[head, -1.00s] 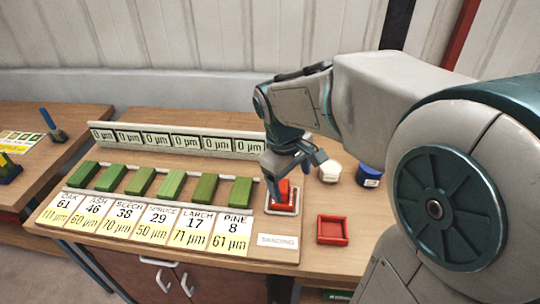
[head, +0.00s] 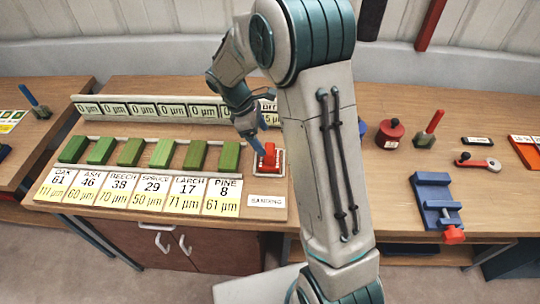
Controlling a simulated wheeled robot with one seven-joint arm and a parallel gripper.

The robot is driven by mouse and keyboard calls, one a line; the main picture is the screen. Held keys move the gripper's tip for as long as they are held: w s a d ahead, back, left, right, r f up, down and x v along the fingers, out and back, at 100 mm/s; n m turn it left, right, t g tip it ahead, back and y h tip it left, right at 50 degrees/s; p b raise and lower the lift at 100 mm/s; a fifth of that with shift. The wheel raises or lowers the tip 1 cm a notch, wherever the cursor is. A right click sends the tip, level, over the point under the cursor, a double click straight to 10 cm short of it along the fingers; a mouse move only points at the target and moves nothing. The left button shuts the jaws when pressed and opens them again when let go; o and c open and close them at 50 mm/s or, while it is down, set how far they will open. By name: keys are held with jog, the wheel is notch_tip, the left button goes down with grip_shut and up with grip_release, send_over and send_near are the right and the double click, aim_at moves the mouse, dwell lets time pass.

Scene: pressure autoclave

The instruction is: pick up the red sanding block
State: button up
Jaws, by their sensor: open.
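The red sanding block (head: 268,157) sits on a small white-rimmed pad (head: 269,172) at the right end of the sample board. My gripper (head: 256,137) is above and just left of the block, pointing down. Its jaws are open, and the block still rests on the pad. My forearm stands close to the right of the block. Whether a fingertip touches the block is too small to tell.
A row of green wood blocks (head: 131,152) stands left of the pad, behind labelled cards (head: 121,193). A SANDING label (head: 266,201) lies in front of the pad. A blue clamp (head: 436,199), a red round pot (head: 390,133) and a red-handled tool (head: 429,128) stand on the right.

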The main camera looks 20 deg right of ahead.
aim_at(268, 149)
jog(key=p+x, duration=0.1)
jog(key=x, duration=0.6)
jog(key=shift+f+p, duration=0.2)
jog(key=shift+p, duration=0.2)
jog(key=shift+a, duration=0.1)
jog(key=shift+c, duration=0.3)
jog(key=c, duration=1.1)
